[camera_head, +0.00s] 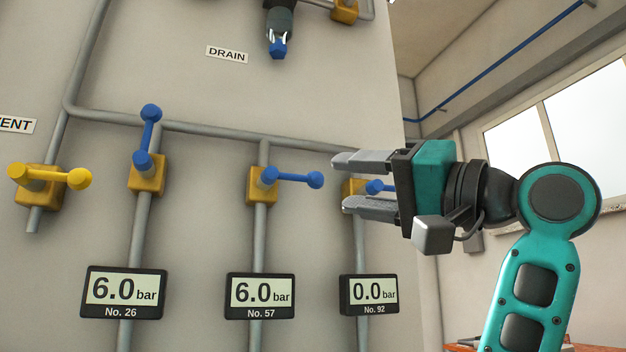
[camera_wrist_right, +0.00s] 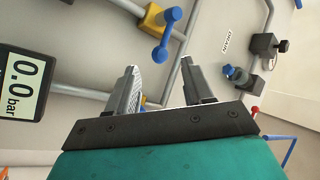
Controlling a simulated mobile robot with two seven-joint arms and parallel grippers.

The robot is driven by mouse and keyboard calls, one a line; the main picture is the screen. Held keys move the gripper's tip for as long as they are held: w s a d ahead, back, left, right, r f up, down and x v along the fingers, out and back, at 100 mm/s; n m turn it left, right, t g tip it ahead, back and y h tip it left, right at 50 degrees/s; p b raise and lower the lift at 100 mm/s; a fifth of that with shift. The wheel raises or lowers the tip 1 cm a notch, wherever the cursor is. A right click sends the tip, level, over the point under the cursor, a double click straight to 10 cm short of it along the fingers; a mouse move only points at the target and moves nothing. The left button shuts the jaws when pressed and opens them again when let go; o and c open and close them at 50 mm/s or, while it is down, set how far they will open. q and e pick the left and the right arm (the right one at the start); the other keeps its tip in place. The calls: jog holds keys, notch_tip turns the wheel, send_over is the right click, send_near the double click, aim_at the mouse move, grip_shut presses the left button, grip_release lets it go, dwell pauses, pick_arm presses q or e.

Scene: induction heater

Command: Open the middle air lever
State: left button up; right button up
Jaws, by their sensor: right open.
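Three yellow valve blocks with blue levers sit in a row on the grey panel. The middle blue lever (camera_head: 292,177) lies horizontal, pointing right, above the No. 57 display; it also shows in the right wrist view (camera_wrist_right: 166,36). The left blue lever (camera_head: 148,135) stands upright. The right blue lever (camera_head: 376,187) is partly hidden behind my right gripper (camera_head: 342,182). My right gripper, also in the right wrist view (camera_wrist_right: 159,66), is open with nothing seen in its grasp. Its fingertips point left, to the right of the middle lever's knob and apart from it. My left gripper is not in view.
Displays read 6.0 bar on No. 26 (camera_head: 122,293), 6.0 bar on No. 57 (camera_head: 260,296) and 0.0 bar on No. 92 (camera_head: 369,295). A yellow lever (camera_head: 55,178) sits at the far left. Grey pipes run along the wall. A drain fitting (camera_head: 279,22) is above.

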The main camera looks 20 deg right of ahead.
aim_at(322, 181)
jog(key=x, duration=0.7)
grip_shut()
dwell(0.4)
